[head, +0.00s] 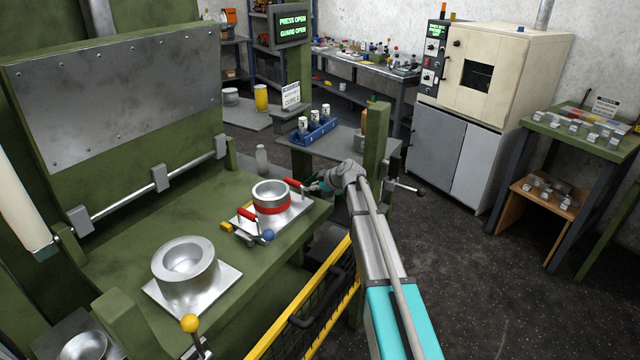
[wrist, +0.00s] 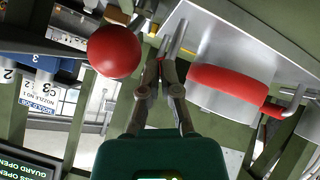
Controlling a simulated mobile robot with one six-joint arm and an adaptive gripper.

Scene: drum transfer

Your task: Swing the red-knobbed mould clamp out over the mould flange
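The silver mould (head: 270,190) with a red band stands on a square plate on the green press table. Around it are clamps with red handles (head: 296,186) and a blue knob (head: 268,236). My gripper (head: 318,187) is at the plate's right side, beside a red handle. In the wrist view a red ball knob (wrist: 114,50) is close, left of my gripper (wrist: 161,64). A thick red handle (wrist: 230,84) is to the right. The fingertips are close together by a grey rod (wrist: 176,38); whether they grip it is unclear.
A second silver mould (head: 188,262) on a square plate stands nearer on the press table, with a yellow knob (head: 189,323) in front. A yellow-edged mesh guard (head: 310,300) runs along the table's front. A blue tray (head: 314,132) is on the bench behind.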

